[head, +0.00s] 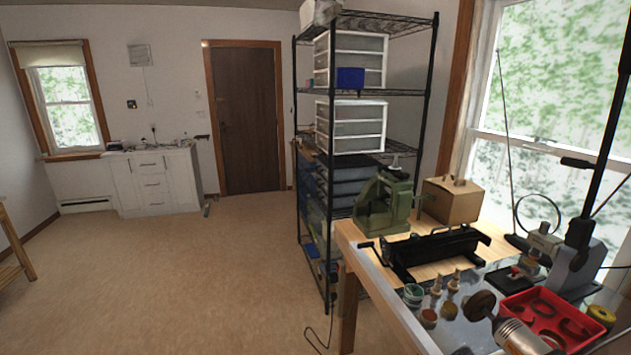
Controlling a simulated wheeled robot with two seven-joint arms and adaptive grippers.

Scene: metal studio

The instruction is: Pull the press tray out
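A wooden workbench (347,237) stands at the right. A green cast press-like machine (384,203) sits at its far left corner. A grey lever press (577,268) with a long black upright handle stands at the right. A red tray (568,342) holding dark red curved pieces lies on the bench in front of the lever press. I cannot tell for sure which part is the press tray. Neither of my grippers shows in the head view.
A black roller machine (425,252), a wooden box (452,200), small jars and a metal cylinder (516,338) crowd the bench. A black wire shelf (327,170) stands behind it. A white cabinet (153,181) is far left. The floor (180,270) at left is clear.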

